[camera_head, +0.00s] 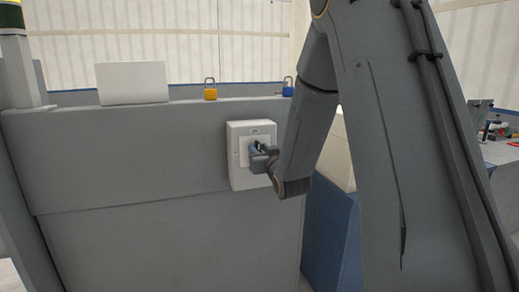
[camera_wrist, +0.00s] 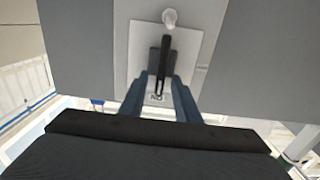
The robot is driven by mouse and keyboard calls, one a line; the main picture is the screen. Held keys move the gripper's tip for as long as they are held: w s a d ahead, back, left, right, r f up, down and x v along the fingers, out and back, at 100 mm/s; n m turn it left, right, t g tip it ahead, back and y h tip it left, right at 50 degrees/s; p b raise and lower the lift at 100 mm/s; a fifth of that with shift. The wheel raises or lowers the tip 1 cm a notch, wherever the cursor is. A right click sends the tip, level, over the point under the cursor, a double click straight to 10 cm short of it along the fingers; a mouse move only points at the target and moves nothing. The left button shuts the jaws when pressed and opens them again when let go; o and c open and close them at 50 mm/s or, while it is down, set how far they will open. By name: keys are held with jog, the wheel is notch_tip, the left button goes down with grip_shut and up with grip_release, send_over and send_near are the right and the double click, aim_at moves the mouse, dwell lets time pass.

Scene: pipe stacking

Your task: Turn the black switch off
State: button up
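A white switch box (camera_head: 240,174) is mounted on the grey panel. Its black switch (camera_wrist: 165,60) shows in the wrist view as a narrow upright handle on a white plate (camera_wrist: 190,45). An upside-down ON label (camera_wrist: 157,97) shows below the handle. My gripper (camera_wrist: 163,82) is at the box, its two blue-grey fingers on either side of the handle's lower part. The fingers are apart, with white plate visible between them; I cannot tell whether either touches the handle. In the head view my gripper (camera_head: 257,148) covers most of the switch.
A yellow padlock (camera_head: 210,93), a blue padlock (camera_head: 288,91) and a blank white panel (camera_head: 132,83) are along the top of the grey panel (camera_head: 130,150). A white knob (camera_wrist: 170,17) is near the handle. A blue box (camera_head: 332,235) stands to the right. The panel's front is otherwise clear.

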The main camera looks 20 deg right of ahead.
jog(key=shift+w, duration=0.1)
grip_shut()
dwell(0.3)
jog(key=n+b, duration=0.4)
jog(key=n, duration=0.2)
jog(key=a+f+n+b, duration=0.1)
jog(key=n+b, duration=0.4)
jog(key=n, duration=0.1)
jog(key=a+f+n+b, duration=0.1)
jog(key=n+b, duration=0.3)
jog(key=n, duration=0.1)
jog(key=shift+a+f+n, duration=0.15)
jog(key=shift+f+n, duration=0.05)
jog(key=shift+n, duration=0.2)
dwell(0.4)
